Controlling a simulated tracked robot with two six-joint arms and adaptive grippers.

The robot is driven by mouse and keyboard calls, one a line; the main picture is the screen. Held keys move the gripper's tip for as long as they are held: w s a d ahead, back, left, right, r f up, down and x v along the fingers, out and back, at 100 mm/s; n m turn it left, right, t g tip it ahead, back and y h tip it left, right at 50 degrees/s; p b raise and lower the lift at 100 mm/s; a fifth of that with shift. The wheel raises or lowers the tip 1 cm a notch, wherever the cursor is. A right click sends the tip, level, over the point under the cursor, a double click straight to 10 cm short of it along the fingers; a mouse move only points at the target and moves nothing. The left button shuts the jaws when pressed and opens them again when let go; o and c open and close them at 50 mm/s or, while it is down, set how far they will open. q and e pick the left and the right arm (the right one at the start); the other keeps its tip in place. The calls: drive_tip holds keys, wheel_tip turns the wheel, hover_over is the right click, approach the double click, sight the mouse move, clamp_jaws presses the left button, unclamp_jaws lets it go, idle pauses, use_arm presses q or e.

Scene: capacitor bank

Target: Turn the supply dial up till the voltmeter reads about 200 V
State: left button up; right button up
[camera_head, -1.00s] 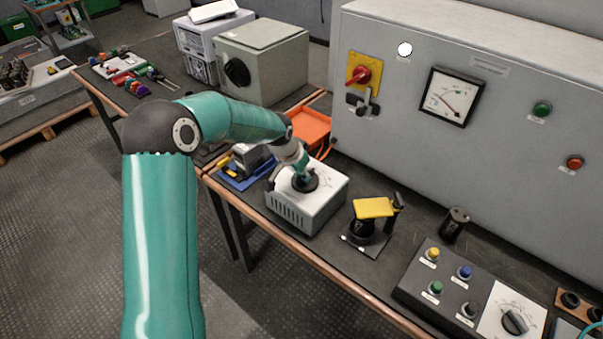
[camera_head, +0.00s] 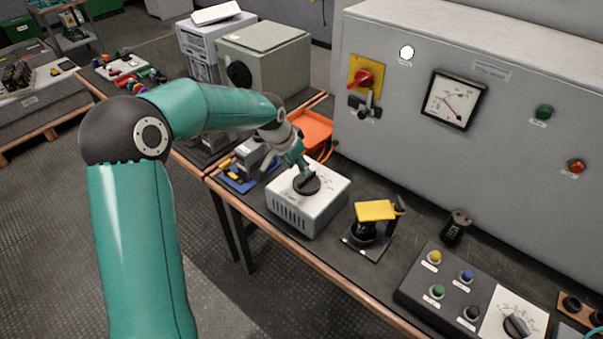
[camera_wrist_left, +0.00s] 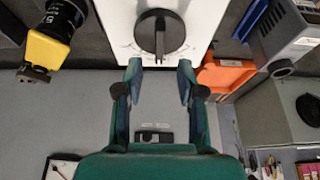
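The supply dial (camera_head: 307,184) is a round black knob with a raised grip bar on top of a white supply box (camera_head: 322,208) on the bench. In the left wrist view the dial (camera_wrist_left: 160,36) has its bar pointing along the picture's vertical. My left gripper (camera_head: 301,164) is just above the dial. In the left wrist view its two fingers (camera_wrist_left: 159,72) are spread apart with nothing between them, and the dial lies beyond the fingertips. The voltmeter (camera_head: 453,99) is a square white-faced gauge on the grey cabinet; its scale is too small to read.
A black stand with a yellow top (camera_head: 376,210) is right of the box. A control panel with buttons (camera_head: 425,282) is farther right. An orange tray (camera_head: 314,128) and a grey device on a blue base (camera_head: 250,160) are behind and left. The grey cabinet (camera_head: 520,70) rises behind.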

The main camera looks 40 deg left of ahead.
use_arm(q)
drive_tip(key=shift+v, duration=2.5)
idle(2.3)
